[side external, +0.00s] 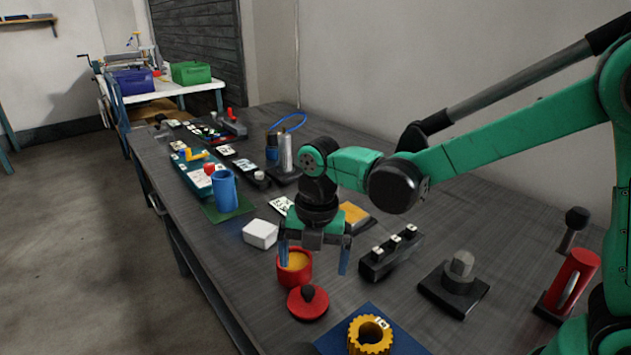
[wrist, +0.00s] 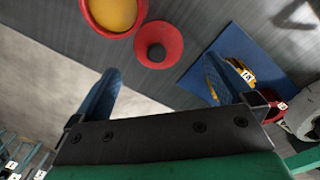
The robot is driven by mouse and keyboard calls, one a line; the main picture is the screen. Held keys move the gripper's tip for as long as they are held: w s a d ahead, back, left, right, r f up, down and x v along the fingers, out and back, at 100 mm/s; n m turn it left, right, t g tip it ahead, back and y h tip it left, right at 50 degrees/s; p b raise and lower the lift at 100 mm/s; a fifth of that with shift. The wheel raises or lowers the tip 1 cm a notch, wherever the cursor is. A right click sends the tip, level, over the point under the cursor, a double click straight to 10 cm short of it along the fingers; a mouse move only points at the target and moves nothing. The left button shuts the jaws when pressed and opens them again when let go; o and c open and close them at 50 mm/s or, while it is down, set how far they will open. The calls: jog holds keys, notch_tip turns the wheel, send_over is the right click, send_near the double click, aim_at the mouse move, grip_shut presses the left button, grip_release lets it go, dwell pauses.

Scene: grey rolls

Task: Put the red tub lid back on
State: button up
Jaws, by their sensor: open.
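The red tub (side external: 294,270) stands open on the dark bench with yellow-orange contents. It also shows at the top of the wrist view (wrist: 113,16). The red lid (side external: 308,302) with a dark round knob lies flat on the bench beside the tub, on the near side. In the wrist view the lid (wrist: 169,46) is whole and close to the tub. My gripper (side external: 314,262) points down with its two blue fingers apart and empty, over or beside the tub; I cannot tell its exact height. In the wrist view the fingers (wrist: 160,90) are spread, with the lid beyond them.
A yellow gear (side external: 370,338) sits on a blue mat (side external: 405,344) right of the lid. A white box (side external: 260,234) stands left of the tub. A black block with white-topped pegs (side external: 390,255) is to the right. The bench's front edge is close by.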

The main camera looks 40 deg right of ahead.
aim_at(307, 288)
jog(key=n, duration=0.1)
jog(key=a+f+n, duration=0.1)
jog(key=shift+w+f+n+g, duration=0.2)
jog(key=shift+f+n+g, duration=0.1)
jog(key=shift+f, duration=2.8)
jog(key=c, duration=1)
jog(key=shift+r, duration=0.1)
notch_tip(307, 288, up, 19)
jog(key=shift+m, duration=0.7)
jog(key=w+f, duration=0.2)
jog(key=w+d+f, duration=0.1)
jog(key=w+f, duration=0.1)
jog(key=f, duration=0.1)
jog(key=w+d+f, duration=0.1)
jog(key=w+f, duration=0.1)
jog(key=f, duration=0.1)
jog(key=shift+w, duration=0.25)
